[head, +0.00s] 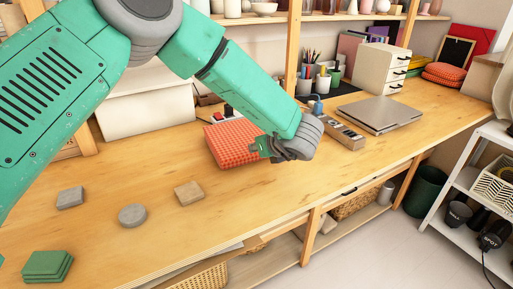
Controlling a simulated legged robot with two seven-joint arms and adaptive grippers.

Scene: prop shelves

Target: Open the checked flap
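A red-orange checked, flat, box-like piece (231,143) lies on the wooden worktop near the middle of the head view. I cannot tell which part of it is the flap; it looks closed. My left arm reaches in from the upper left, and its gripper (274,149) is at the right edge of the checked piece. A small green part of the gripper overlaps that edge in the picture. I cannot tell whether it touches, or whether the fingers are open or shut. My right gripper is out of view.
Grey and tan blocks (189,193) and green tiles (47,265) lie at the front left of the worktop (330,190). A closed laptop (380,114), a slim box (343,134), pen cups (322,84) and a drawer unit (382,68) stand behind on the right. The worktop's front middle is clear.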

